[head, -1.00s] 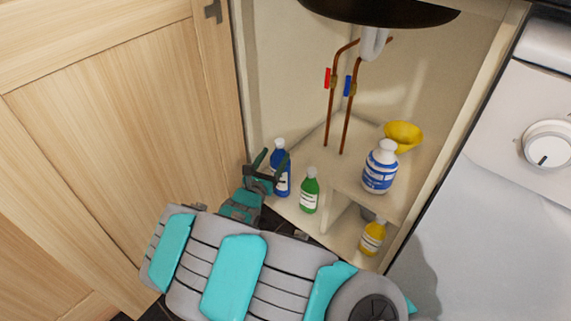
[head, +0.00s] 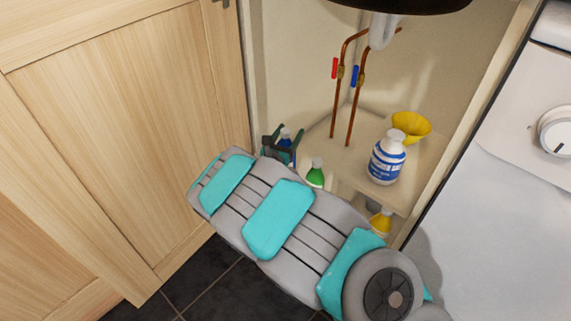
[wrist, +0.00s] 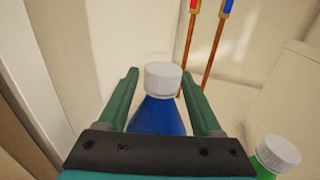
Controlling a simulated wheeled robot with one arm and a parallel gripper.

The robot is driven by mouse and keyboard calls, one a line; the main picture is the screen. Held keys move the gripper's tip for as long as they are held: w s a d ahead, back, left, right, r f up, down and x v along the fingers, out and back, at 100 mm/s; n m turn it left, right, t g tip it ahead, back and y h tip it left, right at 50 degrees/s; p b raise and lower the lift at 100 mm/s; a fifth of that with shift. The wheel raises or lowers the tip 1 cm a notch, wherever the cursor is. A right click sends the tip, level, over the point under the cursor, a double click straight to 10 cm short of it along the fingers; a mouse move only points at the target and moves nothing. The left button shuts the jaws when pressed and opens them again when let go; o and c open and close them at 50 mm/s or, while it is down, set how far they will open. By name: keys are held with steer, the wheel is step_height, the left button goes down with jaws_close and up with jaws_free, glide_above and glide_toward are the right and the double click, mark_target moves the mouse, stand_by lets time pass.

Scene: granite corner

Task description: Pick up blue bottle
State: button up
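The blue bottle (head: 286,140) with a white cap stands at the back left of the cabinet floor, mostly hidden by my arm in the head view. In the wrist view the blue bottle (wrist: 157,117) is upright between the two green fingers. My gripper (wrist: 160,76) is open, with one finger on each side of the bottle's cap and shoulder. A gap shows on the left side; on the right the finger is close, and I cannot tell if it touches. In the head view my gripper (head: 282,137) is partly hidden.
A green bottle (head: 315,177) stands just right of the blue one. A white-and-blue bottle (head: 387,165) and a yellow bowl-like thing (head: 411,126) are on a raised shelf. A yellow bottle (head: 380,222) is below. Copper pipes (head: 351,110) run behind. The wooden door (head: 130,120) is at left.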

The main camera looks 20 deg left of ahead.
jaws_close()
stand_by(0.3)
stand_by(0.9)
